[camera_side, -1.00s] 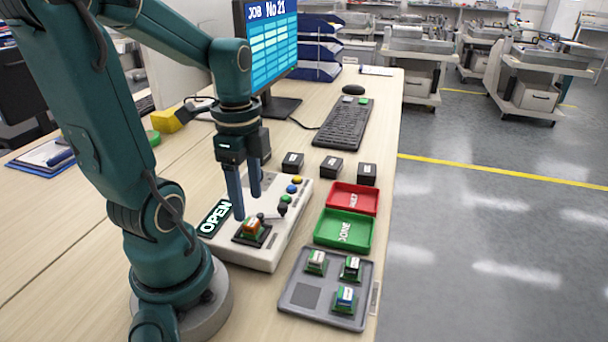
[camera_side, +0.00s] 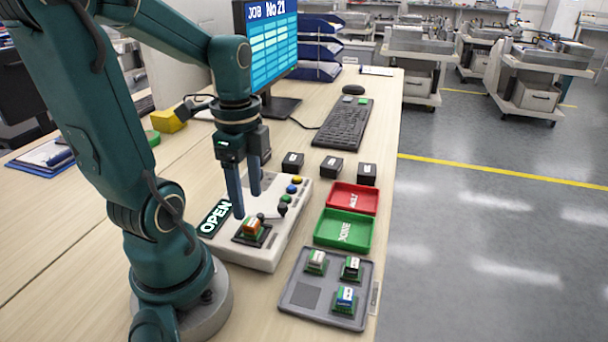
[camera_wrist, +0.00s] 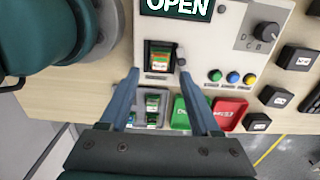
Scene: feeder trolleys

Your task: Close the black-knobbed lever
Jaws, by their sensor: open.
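The fixture (camera_side: 276,243) is a pale box with a dark socket holding an orange, white and green module (camera_side: 252,227). The module also shows in the wrist view (camera_wrist: 159,57). The lever's black knob (camera_side: 282,209) stands up beside the socket; in the wrist view the lever (camera_wrist: 181,56) is right of the socket. A sign (camera_side: 214,217) by the socket reads OPEN. My gripper (camera_side: 247,205) is open and empty, pointing down above the fixture. In the wrist view its fingertips (camera_wrist: 158,73) appear either side of the socket's lower edge, the right one near the lever; contact cannot be told.
Green, blue and yellow buttons (camera_side: 291,188) sit farther along the fixture. A dial (camera_wrist: 266,31) shows in the wrist view. Red (camera_side: 366,193) and green (camera_side: 330,228) trays, a grey tray (camera_side: 300,318) with several modules, and black blocks (camera_side: 331,167) stand to the right.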

